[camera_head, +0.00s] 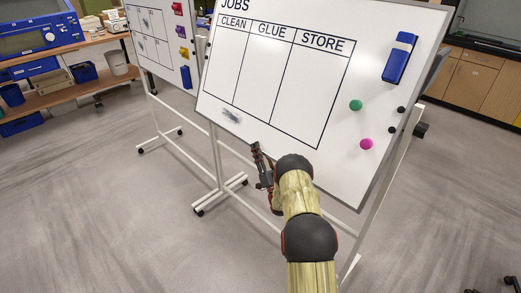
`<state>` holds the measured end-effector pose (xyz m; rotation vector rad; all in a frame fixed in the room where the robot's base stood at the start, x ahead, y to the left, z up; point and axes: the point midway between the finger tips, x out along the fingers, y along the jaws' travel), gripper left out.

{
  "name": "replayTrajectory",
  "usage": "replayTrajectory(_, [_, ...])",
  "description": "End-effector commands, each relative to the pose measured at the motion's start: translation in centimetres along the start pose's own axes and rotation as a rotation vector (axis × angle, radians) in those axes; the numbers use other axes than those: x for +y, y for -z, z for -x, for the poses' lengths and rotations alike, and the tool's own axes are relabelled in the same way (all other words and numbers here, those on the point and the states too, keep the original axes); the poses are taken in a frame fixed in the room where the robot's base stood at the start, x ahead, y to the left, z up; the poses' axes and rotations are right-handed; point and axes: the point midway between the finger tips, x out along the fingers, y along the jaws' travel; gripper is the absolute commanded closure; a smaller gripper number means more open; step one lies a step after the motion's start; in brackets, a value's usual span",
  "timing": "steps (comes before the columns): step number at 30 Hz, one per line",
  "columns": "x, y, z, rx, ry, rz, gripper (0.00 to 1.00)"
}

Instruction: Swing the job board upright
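The job board (330,165) is a large white panel headed JOBS, with columns CLEAN, GLUE and STORE. It hangs in a white wheeled stand (213,150) and looks tilted rather than upright; its top runs out of view. A blue eraser (399,58), a green magnet (355,105) and a pink magnet (366,144) are on its right side. My gripper (256,149) is at the board's lower edge, left of the middle. Its fingers overlap the edge in the picture; whether they touch or grip it cannot be told.
A second whiteboard (153,45) on a wheeled stand is behind at the left. A bench (65,80) with blue equipment and bins is at the far left, and wooden cabinets (474,80) are at the right. The grey floor around the stand is clear.

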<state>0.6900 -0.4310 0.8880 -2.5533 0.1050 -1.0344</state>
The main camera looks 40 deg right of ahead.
Motion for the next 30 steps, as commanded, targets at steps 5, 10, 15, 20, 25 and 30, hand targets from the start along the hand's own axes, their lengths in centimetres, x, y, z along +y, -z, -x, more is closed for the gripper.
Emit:
replayTrajectory(5, [0.0,0.02,-0.03,0.0,0.0,0.0,0.67])
replayTrajectory(10, [0.0,0.02,-0.02,0.0,0.0,0.0,0.76])
replayTrajectory(15, [0.01,0.02,-0.02,0.0,0.0,0.001,0.85])
replayTrajectory(20, [0.01,0.02,-0.01,0.0,0.0,0.001,0.94])
replayTrajectory(25, [0.01,0.02,-0.01,0.0,0.0,0.001,1.0])
replayTrajectory(30, [0.01,0.02,0.0,0.0,0.0,0.001,1.0])
